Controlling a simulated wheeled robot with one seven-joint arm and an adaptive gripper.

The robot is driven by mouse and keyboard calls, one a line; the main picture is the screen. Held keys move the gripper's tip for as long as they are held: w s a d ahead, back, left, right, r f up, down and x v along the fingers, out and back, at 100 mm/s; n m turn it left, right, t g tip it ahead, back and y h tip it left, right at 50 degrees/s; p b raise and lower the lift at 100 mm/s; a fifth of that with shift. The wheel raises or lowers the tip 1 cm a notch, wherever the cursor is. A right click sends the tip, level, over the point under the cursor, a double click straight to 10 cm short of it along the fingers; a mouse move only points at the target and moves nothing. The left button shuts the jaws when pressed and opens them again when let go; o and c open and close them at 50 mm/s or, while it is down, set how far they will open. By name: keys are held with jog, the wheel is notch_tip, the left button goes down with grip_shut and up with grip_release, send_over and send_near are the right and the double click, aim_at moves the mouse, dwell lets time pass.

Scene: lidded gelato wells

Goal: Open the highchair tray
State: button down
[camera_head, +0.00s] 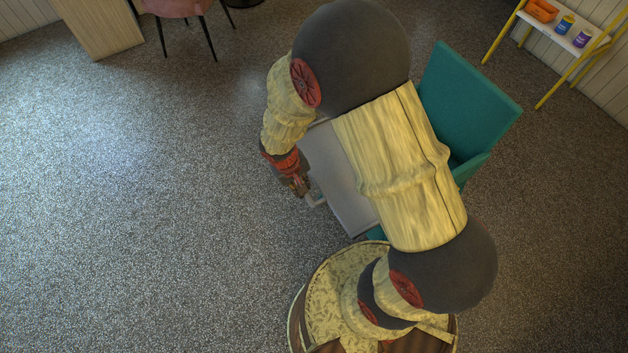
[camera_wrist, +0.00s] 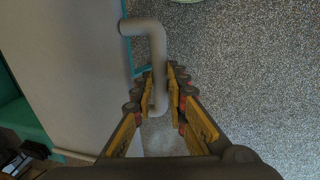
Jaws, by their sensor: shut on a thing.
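The highchair is teal, with its backrest (camera_head: 465,95) at the upper right of the head view. Its flat grey tray (camera_head: 332,165) reaches out to the left of the seat, partly hidden under my arm. A bent grey handle (camera_wrist: 155,42) sticks out from the tray's edge, and the tray (camera_wrist: 75,75) fills the left of the wrist view. My gripper (camera_head: 305,190) is at the tray's outer edge. In the wrist view my gripper (camera_wrist: 161,78) has its fingers on both sides of the handle's straight bar and is shut on it. The seat is mostly hidden.
A yellow-framed shelf (camera_head: 590,42) with cans stands at the upper right. A pink chair (camera_head: 178,8) and a wooden panel (camera_head: 100,25) are at the upper left. The carpet (camera_head: 130,200) at left is clear.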

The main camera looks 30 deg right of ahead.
jog(key=shift+a, duration=0.3)
jog(key=c, duration=1.8)
grip_release()
jog(key=shift+c, duration=0.2)
jog(key=shift+o, duration=0.4)
notch_tip(320, 180, up, 12)
jog(key=a, duration=0.2)
jog(key=shift+a, duration=0.15)
jog(key=shift+f, duration=0.1)
